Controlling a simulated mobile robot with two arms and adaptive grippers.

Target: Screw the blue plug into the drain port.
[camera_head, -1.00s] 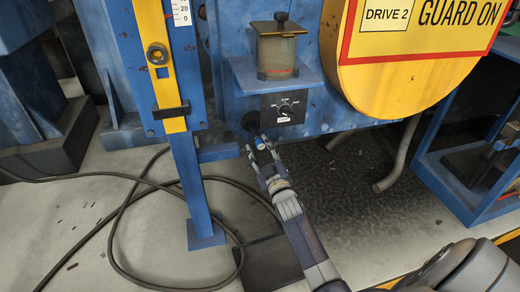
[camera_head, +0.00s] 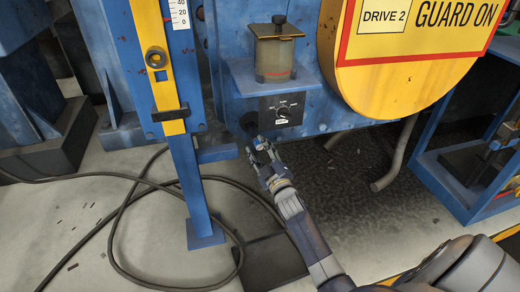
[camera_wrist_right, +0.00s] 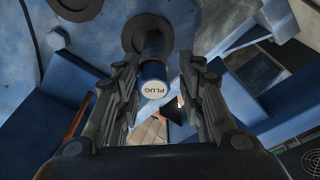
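The blue plug (camera_wrist_right: 153,82), with a white end marked PLUG, is between the fingers of my right gripper (camera_wrist_right: 158,70) in the right wrist view. That gripper is open, with a visible gap between the plug and the right-hand finger. The plug's far end lines up with the dark round drain port (camera_wrist_right: 147,32); how deep it sits is hidden. In the head view the port (camera_head: 249,121) is on the blue machine's front, and my right gripper (camera_head: 262,158) is just below it, around the plug (camera_head: 261,144). My left gripper is not in view.
A blue post (camera_head: 187,175) stands to the left. A black cable (camera_head: 120,205) lies on the floor. A yellow guard (camera_head: 400,65) hangs upper right.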

